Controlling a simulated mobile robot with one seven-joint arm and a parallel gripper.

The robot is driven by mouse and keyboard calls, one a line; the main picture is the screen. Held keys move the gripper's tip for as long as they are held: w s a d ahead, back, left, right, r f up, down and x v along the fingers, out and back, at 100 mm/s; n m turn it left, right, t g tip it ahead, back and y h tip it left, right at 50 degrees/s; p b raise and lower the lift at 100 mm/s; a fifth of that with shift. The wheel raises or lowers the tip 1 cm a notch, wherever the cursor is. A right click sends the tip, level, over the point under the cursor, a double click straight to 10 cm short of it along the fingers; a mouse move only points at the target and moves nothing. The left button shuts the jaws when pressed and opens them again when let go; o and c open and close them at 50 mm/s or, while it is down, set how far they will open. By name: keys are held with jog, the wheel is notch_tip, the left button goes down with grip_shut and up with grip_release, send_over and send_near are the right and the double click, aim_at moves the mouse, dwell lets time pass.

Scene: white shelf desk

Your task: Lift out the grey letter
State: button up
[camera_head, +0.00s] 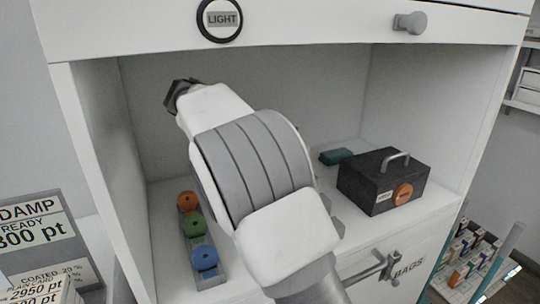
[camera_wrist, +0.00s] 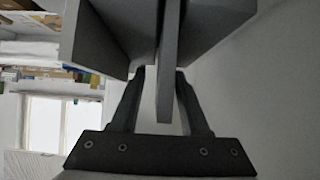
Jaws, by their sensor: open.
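My gripper (camera_wrist: 161,78) is open in the wrist view, its two dark fingers spread apart. A thin grey upright piece (camera_wrist: 168,60), seemingly the grey letter, shows edge-on between the fingers, with no clear sign of them pressing on it. Larger grey panels (camera_wrist: 212,28) stand on both sides of it; how they join it is unclear. In the head view my gripper (camera_head: 180,95) is small and partly hidden by my wrist, high in the left part of the desk's open compartment. No letter shows there.
A grey tray (camera_head: 222,272) with orange, green and blue round pieces lies at the compartment's lower left. A black handled box (camera_head: 384,181) and a teal block (camera_head: 335,156) stand at right. White side walls and the top panel enclose my arm.

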grip_shut()
jog(key=shift+r, duration=0.15)
dwell(0.4)
jog(key=shift+r+p, duration=0.5)
notch_tip(320, 180, up, 3)
jog(key=shift+r+p, duration=0.1)
jog(key=shift+p, duration=1.05)
jog(key=w+d+b, duration=0.2)
jog(key=d+b, duration=0.4)
jog(key=d, duration=1.1)
jog(key=shift+d+f, duration=0.4)
jog(key=shift+f, duration=0.05)
jog(key=shift+w, duration=0.1)
jog(key=shift+r+p, duration=0.95)
jog(key=shift+r, duration=0.35)
